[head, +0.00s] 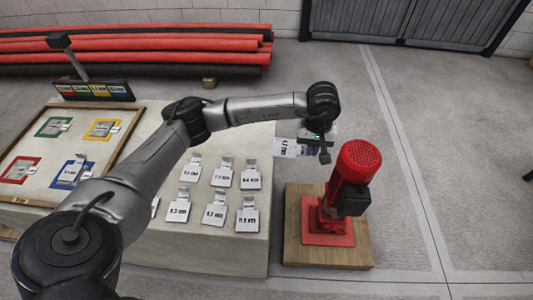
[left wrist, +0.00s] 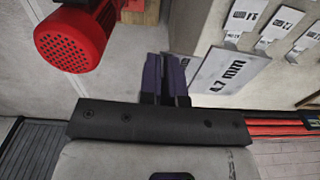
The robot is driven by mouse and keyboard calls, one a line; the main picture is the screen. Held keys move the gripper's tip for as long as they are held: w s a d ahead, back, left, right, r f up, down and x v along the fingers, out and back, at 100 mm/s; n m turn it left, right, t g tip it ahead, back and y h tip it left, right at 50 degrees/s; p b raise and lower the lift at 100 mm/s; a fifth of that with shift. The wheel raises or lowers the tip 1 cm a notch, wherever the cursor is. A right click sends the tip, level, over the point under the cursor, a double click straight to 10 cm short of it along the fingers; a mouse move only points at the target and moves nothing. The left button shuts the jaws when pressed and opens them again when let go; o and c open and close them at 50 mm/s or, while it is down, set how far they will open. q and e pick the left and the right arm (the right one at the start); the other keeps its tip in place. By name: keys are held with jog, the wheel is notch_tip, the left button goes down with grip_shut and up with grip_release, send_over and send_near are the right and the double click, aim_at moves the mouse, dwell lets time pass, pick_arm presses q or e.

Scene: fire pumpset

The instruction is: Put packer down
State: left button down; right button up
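My left gripper (head: 311,147) is beside the red pump motor, off the right side of the table. It is shut on a light grey packer plate (head: 287,148). In the left wrist view the two dark fingers (left wrist: 166,82) are close together and the packer (left wrist: 226,72), marked 4.7 mm, sticks out to their right. The packer is in the air, clear of the table. Several other packers, such as one at the table's right edge (head: 247,220), lie in rows on the pale table (head: 245,255). My right gripper is not in view.
The red pump motor (head: 352,172) stands on a wooden base (head: 330,257) right of the table. A framed board (head: 128,138) with green, yellow, red and blue squares lies at the table's left. Red and black pipes (head: 150,45) lie behind.

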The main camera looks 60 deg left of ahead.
pick_arm(q)
jog(key=a+f+n+b, duration=0.2)
jog(key=a+f+n, duration=0.3)
jog(key=a+f, duration=0.4)
jog(key=b, duration=0.4)
send_over(271, 145)
jog(key=d, duration=0.1)
notch_tip(271, 145, down, 5)
jog(key=shift+s, duration=0.15)
jog(key=shift+a+f, duration=0.3)
jog(key=shift+a, duration=0.3)
jog(key=shift+f+b, duration=1)
jog(key=shift+f, duration=1.05)
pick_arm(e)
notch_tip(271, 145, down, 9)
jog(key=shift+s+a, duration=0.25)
pick_arm(q)
jog(key=shift+f, duration=0.1)
jog(key=c, duration=1.3)
grip_release()
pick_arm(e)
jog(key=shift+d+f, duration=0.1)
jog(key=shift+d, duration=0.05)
